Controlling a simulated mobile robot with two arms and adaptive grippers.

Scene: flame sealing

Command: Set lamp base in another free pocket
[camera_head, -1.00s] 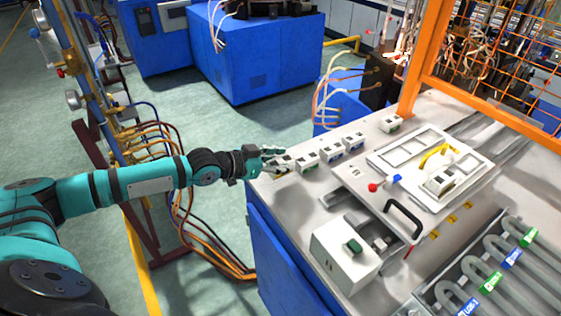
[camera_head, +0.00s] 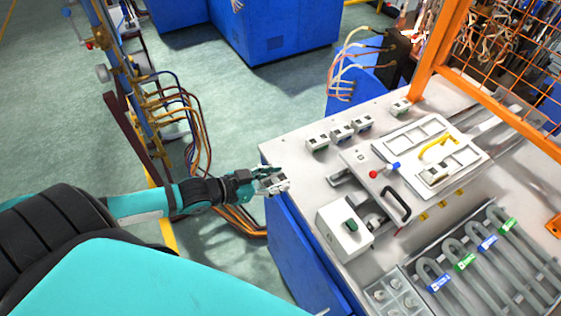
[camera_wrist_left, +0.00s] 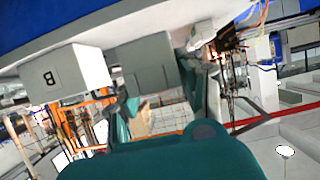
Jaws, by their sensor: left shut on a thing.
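My left gripper (camera_head: 274,182) is shut on a small pale lamp base (camera_head: 281,185), just off the left edge of the bench. In the left wrist view a grey block (camera_wrist_left: 145,65) sits between the fingers and appears to be this lamp base. The white pocket plate (camera_head: 464,137) lies to the right on the bench, well away from the gripper. One lamp base (camera_head: 436,174) sits in its near pocket. Other pockets look empty, though the yellow handle covers part of the plate. My right gripper is not in view.
A white box with a green button (camera_head: 342,230), a black handle (camera_head: 397,204) and an orange mesh guard (camera_head: 500,70) stand around the plate.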

